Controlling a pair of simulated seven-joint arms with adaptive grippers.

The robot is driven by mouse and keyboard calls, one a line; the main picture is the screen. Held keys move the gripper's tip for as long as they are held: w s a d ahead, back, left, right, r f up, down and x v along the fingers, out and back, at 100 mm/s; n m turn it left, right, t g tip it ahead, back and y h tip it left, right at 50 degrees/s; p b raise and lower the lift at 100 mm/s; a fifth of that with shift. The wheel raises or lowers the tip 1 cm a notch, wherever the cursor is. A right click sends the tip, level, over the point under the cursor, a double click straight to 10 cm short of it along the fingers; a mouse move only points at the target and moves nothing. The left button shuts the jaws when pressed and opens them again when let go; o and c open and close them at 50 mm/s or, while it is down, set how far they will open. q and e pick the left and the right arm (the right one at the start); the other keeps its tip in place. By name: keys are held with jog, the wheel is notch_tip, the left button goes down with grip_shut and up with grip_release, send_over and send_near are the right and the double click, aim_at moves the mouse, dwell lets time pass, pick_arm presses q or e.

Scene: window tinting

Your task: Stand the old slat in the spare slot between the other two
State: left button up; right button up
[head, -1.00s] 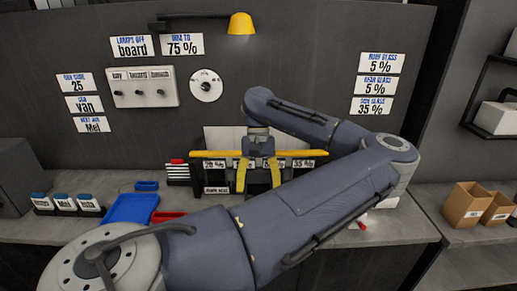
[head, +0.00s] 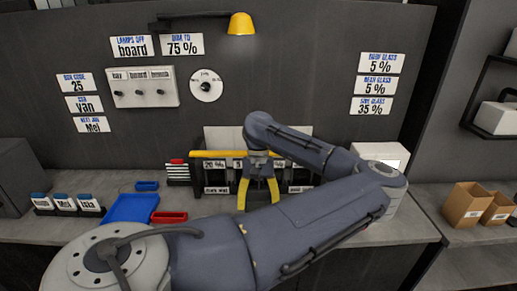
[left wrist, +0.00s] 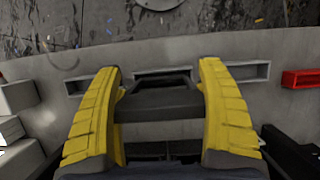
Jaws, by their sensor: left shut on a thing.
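My left gripper (head: 258,193) has its yellow fingers pointing down in front of the dark rack (head: 195,178) at the back of the bench. In the left wrist view, the fingers (left wrist: 161,105) are shut on a dark grey piece, which I take to be the old slat (left wrist: 158,103). Its lower end is hidden. Pale-rimmed slots show on both sides, a left slot (left wrist: 76,86) and a right slot (left wrist: 249,71). I cannot tell whether the piece touches a slot. My right gripper is in neither view.
A yellow rail (head: 213,154) runs along the rack top. A stack of pale strips with a red top (head: 177,172) stands left of it. A blue tray (head: 130,208) and a red tray (head: 169,217) lie at front left. My left arm covers the bench's middle and right.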

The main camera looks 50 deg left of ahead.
pick_arm(q)
jog(key=shift+f, duration=0.1)
jog(key=o, duration=1.2)
jog(key=v, duration=1.2)
